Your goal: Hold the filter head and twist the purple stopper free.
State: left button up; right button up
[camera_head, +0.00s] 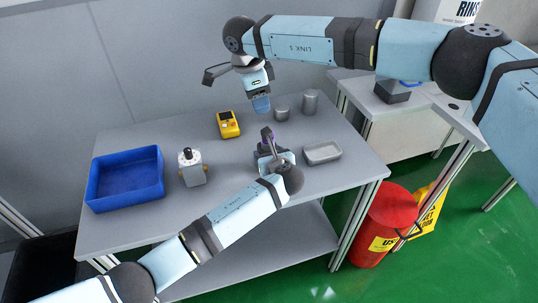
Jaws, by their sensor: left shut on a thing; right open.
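My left gripper (268,151) is low over the middle of the table, its arm coming in from the lower left. It is shut on what appears to be the filter head, which is mostly hidden behind the gripper and wrist. A small purple part, apparently the stopper (266,134), shows just above the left gripper. My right gripper (261,104) hangs above and slightly left of the purple part, pointing down. It is open, apart from the stopper, and nothing shows in it.
On the grey table (235,210) are a blue bin (125,180), a grey device with a black knob (192,170), a yellow meter (228,124), a shallow grey tray (322,153) and two metal cylinders (310,102) (282,114). A red drum (385,228) stands at right.

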jog(key=v, duration=0.2)
jog(key=shift+r, duration=0.25)
pick_arm(q)
jog(key=o, duration=1.2)
jog(key=v, duration=1.2)
jog(key=shift+s, duration=0.15)
pick_arm(e)
jog(key=shift+f, duration=0.1)
